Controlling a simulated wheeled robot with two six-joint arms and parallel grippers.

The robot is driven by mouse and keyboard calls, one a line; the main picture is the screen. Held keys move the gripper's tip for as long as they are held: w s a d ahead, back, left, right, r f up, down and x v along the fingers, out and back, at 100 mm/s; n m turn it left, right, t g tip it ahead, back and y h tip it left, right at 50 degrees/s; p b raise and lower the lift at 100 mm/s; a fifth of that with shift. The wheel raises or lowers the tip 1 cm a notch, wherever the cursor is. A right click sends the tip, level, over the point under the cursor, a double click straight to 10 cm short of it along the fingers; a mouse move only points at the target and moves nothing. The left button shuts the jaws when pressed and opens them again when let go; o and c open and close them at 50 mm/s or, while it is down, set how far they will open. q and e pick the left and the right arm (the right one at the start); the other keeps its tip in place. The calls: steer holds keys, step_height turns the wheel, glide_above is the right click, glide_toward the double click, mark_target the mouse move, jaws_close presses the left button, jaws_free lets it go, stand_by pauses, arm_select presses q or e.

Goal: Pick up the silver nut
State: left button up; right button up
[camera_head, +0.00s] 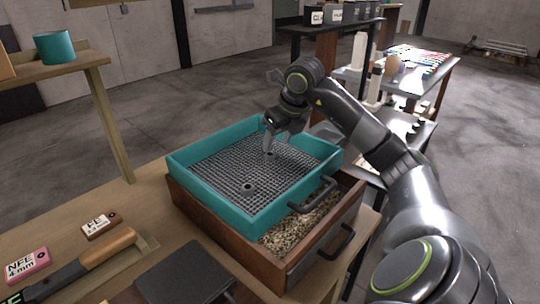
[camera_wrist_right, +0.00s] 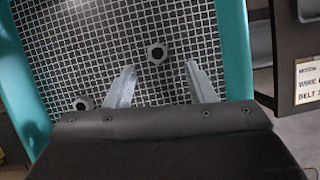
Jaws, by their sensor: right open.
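Two small ring-shaped nuts lie on the wire mesh of a teal sieve tray (camera_head: 196,184). One nut (camera_head: 270,154) is just below my right gripper (camera_head: 268,146); the other nut (camera_head: 247,187) lies nearer the front. In the right wrist view, one grey nut (camera_wrist_right: 157,53) sits just beyond and between the fingertips of my right gripper (camera_wrist_right: 160,72). The second nut (camera_wrist_right: 83,103) is left of the left finger. Both nuts look dark grey, so I cannot tell which is silver. My right gripper is open and empty. My left gripper is out of view.
The sieve sits on a wooden box (camera_head: 215,232) of granular material, with dark handles at the right. Pink (camera_head: 27,265) and brown (camera_head: 102,224) labelled blocks and a wooden-handled tool (camera_head: 108,246) lie at the left. The sieve's raised teal walls surround the mesh.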

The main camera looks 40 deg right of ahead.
mark_target(270, 154)
steer(key=p+x, duration=0.1)
steer(key=x, duration=0.4)
steer(key=shift+a, duration=0.1)
steer(key=shift+r, duration=0.1)
steer(key=shift+c, duration=0.4)
steer(key=c, duration=1)
